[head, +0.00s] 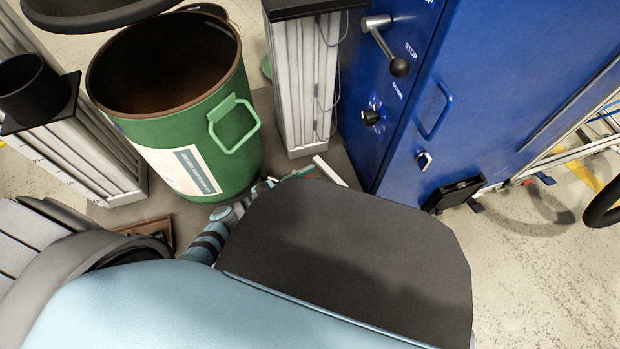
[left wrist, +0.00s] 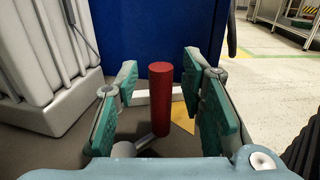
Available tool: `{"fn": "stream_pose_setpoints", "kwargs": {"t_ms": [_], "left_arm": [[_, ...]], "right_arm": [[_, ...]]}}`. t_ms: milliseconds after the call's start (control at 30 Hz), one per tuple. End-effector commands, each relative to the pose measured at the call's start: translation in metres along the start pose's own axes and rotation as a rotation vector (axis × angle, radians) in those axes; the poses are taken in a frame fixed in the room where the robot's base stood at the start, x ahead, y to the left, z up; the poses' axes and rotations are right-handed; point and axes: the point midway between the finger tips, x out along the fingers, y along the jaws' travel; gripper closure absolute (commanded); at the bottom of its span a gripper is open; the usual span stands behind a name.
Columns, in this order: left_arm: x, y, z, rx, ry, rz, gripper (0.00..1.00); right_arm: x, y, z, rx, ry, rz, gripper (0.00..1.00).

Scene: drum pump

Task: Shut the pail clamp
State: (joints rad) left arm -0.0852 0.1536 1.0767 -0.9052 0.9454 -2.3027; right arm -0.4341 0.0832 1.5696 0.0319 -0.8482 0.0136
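A green open pail (head: 228,145) with a white label and a side handle stands at the left of the head view. A red upright grip (left wrist: 160,98), apparently the clamp's handle, stands in the middle of the left wrist view beside pale metal bars. My left gripper (left wrist: 160,108) is open, with its green pads on either side of the red grip, apart from it. In the head view my left gripper (head: 290,179) shows only in part, low beside the pail, mostly hidden by my own dark body part. My right gripper is not in view.
A blue cabinet (head: 460,110) with a lever (head: 385,45) and a knob stands to the right. Grey ribbed columns (head: 305,85) flank the pail. The light floor (head: 545,270) at the lower right is mostly clear.

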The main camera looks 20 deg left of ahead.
Motion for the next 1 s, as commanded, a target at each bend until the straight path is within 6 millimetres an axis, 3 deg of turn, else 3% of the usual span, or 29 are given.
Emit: {"fn": "stream_pose_setpoints", "kwargs": {"t_ms": [167, 267, 533, 700, 1000], "left_arm": [[-0.002, 0.000, 0.000, 0.000, 0.000, 0.000, 0.64], [-0.015, 0.000, -0.001, 0.000, 0.001, -0.001, 0.64], [-0.088, 0.000, -0.001, -0.001, 0.004, -0.001, 0.64], [-0.116, 0.000, -0.001, 0.000, 0.002, -0.001, 0.64], [-0.120, 0.000, 0.000, 0.000, -0.001, 0.000, 0.64]], "right_arm": [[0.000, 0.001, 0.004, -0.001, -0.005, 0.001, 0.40], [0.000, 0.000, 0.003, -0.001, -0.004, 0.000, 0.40], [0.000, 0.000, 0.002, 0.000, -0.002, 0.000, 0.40], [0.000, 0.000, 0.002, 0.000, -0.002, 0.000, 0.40], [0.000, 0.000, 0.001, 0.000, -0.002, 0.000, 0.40]]}}
